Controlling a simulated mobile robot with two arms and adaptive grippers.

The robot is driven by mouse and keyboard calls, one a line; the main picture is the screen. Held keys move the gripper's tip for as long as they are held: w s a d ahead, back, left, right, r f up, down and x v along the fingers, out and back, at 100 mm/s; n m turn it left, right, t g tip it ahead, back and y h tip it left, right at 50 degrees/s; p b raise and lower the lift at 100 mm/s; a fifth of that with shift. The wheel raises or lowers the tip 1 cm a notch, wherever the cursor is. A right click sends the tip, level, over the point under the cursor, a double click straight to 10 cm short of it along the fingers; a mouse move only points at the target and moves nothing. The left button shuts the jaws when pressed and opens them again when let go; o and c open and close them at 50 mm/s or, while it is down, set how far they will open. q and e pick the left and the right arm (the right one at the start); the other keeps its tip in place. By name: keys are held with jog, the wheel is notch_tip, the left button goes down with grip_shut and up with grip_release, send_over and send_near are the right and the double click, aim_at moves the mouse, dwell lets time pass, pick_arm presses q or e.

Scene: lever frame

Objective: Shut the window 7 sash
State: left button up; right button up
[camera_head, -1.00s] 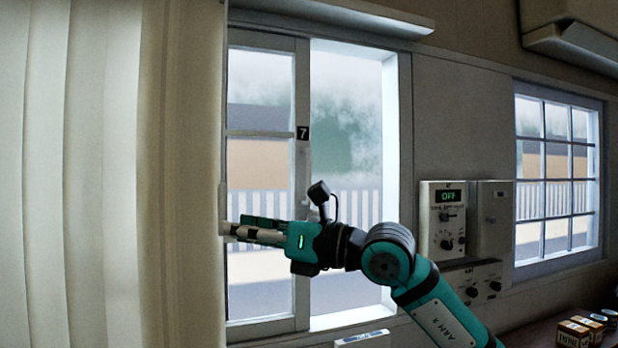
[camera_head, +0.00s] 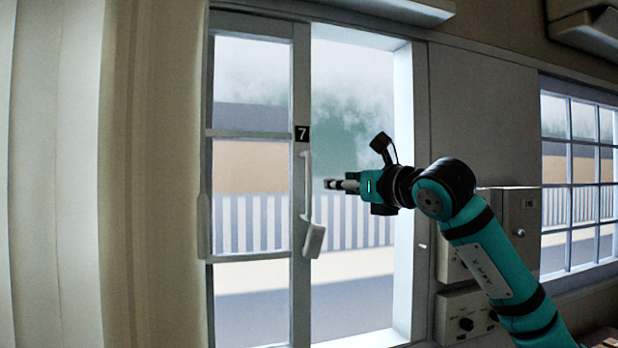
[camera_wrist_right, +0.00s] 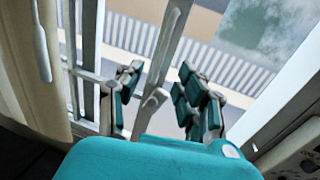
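The window 7 sash (camera_head: 252,137) stands at the left of its frame in the head view, with a black "7" plate (camera_head: 302,133) on its right stile. The right part of the frame is open. A white upright handle (camera_head: 307,185) is on that stile, with a pale angled latch piece (camera_head: 314,240) at its lower end. My right gripper (camera_head: 332,184) points left, just right of the handle in the picture, empty. In the right wrist view, its fingers (camera_wrist_right: 158,78) are spread, with the stile and latch piece (camera_wrist_right: 152,104) showing between them. My left gripper is not in view.
A tan curtain (camera_head: 150,170) hangs left of the window, with a white bar (camera_head: 203,225) at its edge. The right jamb (camera_head: 410,180) borders the opening. Grey control boxes (camera_head: 470,315) are on the wall at right, partly behind my arm.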

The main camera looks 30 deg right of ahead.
jog(key=p, duration=0.2)
send_near(311, 186)
jog(key=w, duration=0.2)
jog(key=w+p, duration=0.1)
jog(key=w, duration=0.1)
jog(key=w+p, duration=0.1)
jog(key=w, duration=0.2)
jog(key=w+p, duration=0.1)
jog(key=w, duration=0.1)
jog(key=shift+w+r+p, duration=0.15)
jog(key=shift+r+p, duration=0.15)
jog(key=shift+w+d+f, duration=0.1)
jog(key=shift+w, duration=0.3)
jog(key=shift+w+f, duration=0.1)
jog(key=shift+w, duration=0.15)
jog(key=shift+w+d, duration=0.1)
jog(key=shift+w, duration=0.05)
jog(key=c, duration=0.3)
grip_shut()
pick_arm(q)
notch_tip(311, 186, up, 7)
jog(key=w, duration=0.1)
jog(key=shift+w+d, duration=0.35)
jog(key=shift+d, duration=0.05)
pick_arm(e)
jog(key=shift+w+f, duration=0.1)
jog(key=shift+f, duration=0.05)
